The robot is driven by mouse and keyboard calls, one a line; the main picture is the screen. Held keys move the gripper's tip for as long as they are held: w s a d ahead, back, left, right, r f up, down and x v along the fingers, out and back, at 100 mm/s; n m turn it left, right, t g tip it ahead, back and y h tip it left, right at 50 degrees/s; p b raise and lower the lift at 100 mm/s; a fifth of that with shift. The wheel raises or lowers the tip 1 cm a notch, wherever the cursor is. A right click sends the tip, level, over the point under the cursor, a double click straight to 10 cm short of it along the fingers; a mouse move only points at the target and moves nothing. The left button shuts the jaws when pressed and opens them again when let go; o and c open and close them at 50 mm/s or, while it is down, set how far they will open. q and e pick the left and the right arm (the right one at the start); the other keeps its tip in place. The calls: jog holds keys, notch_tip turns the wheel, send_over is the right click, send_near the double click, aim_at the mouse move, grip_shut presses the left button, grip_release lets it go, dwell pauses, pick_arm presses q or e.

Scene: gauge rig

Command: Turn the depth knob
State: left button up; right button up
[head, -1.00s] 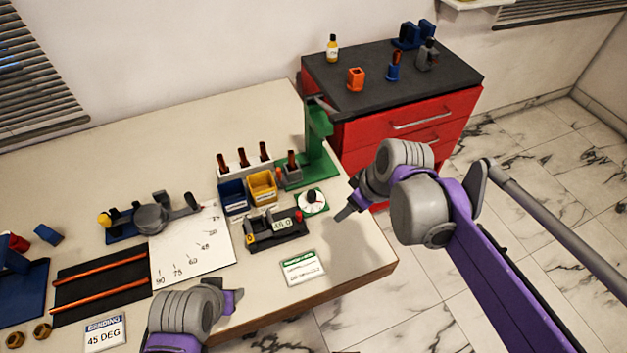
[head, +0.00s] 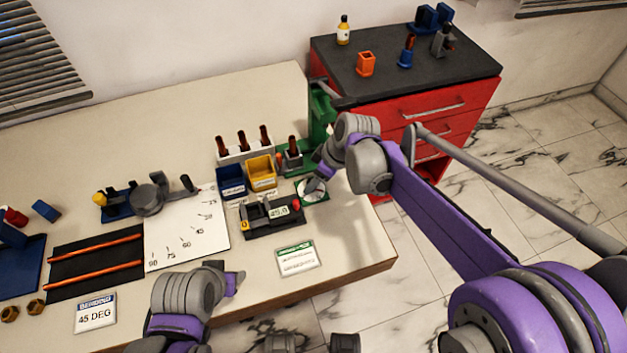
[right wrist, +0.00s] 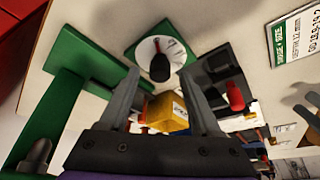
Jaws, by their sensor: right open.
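The depth knob is a black pointer knob (right wrist: 159,66) on a round white dial (right wrist: 146,50) with a green base. In the right wrist view it stands just beyond and between my right gripper's fingertips (right wrist: 160,80), which are apart and empty. In the head view my right gripper (head: 313,181) is over the dial (head: 320,194) and hides most of the knob. I cannot tell whether a finger touches it. My left gripper (head: 238,281) is over the front of the table, away from the dial; its jaw opening is unclear.
A black gauge unit (head: 262,228) reading about 45 sits left of the dial. Blue (head: 231,187) and yellow (head: 262,181) bins and a green stand (head: 318,113) are behind. A white card (head: 298,260) lies in front. A red cabinet (head: 425,115) stands at the back right.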

jog(key=shift+w+a+f, duration=0.1)
jog(key=shift+a+f, duration=0.15)
jog(key=shift+f, duration=0.4)
grip_shut()
